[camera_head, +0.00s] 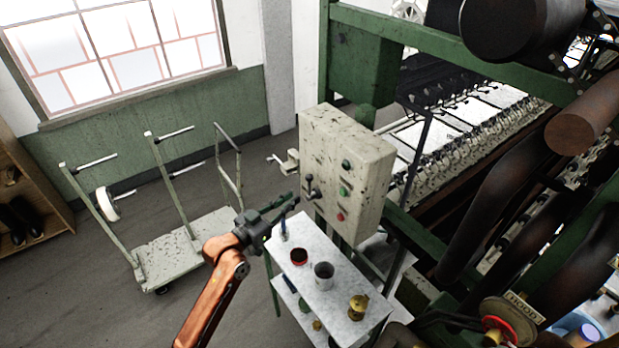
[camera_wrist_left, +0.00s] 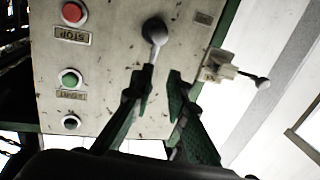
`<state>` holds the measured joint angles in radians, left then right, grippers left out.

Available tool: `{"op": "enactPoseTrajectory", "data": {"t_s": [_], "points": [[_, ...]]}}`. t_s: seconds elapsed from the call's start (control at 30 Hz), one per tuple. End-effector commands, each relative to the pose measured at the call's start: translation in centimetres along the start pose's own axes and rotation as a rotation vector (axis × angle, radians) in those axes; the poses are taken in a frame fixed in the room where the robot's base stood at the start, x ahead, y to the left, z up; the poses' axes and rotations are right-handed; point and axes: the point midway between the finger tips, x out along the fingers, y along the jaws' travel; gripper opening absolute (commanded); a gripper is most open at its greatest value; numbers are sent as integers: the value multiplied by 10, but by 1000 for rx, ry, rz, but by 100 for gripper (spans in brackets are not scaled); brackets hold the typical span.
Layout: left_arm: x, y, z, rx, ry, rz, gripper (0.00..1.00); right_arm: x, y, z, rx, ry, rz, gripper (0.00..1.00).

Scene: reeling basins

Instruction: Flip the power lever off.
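The pale, chipped control box (camera_head: 345,165) stands on the green machine frame. It has a lever with a black rounded end and a grey shaft (camera_head: 310,186) on its front. In the left wrist view, that lever (camera_wrist_left: 155,35) appears upper middle, its shaft reaching down toward the gap between my fingers. My left gripper (camera_head: 285,206) is just left of the box's front. In the wrist view its fingers (camera_wrist_left: 158,92) are apart, with the shaft close to the left fingertip; I cannot tell whether they touch. A second small handle (camera_wrist_left: 240,75) sticks out from the box's side. My right gripper is not in view.
A red STOP button (camera_wrist_left: 73,13) and a green button (camera_wrist_left: 69,79) are on the box's face. Below stands a white table (camera_head: 345,305) with a grey cup (camera_head: 324,275) and a brass pot (camera_head: 358,306). A flat cart (camera_head: 185,250) stands left on open floor.

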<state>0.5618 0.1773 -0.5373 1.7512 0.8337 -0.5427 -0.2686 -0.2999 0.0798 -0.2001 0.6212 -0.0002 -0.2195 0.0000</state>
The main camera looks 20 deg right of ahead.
Motion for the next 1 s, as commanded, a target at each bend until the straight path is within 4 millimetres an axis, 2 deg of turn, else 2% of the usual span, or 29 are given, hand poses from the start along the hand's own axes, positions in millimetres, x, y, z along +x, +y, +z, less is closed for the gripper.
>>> {"op": "enactPoseTrajectory", "data": {"t_s": [0.03, 0.13, 0.6, 0.77, 1.0], "points": [[2, 6, -12, 8, 8, 15, 15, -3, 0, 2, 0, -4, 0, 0], [8, 13, -20, 15, 16, 28, 15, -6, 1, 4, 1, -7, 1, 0], [73, 14, -21, 14, 16, 27, 15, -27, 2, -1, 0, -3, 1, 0], [80, 14, -20, 15, 16, 26, 15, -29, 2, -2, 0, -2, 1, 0], [81, 14, -19, 15, 16, 26, 15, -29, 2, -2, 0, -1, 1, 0]]}}
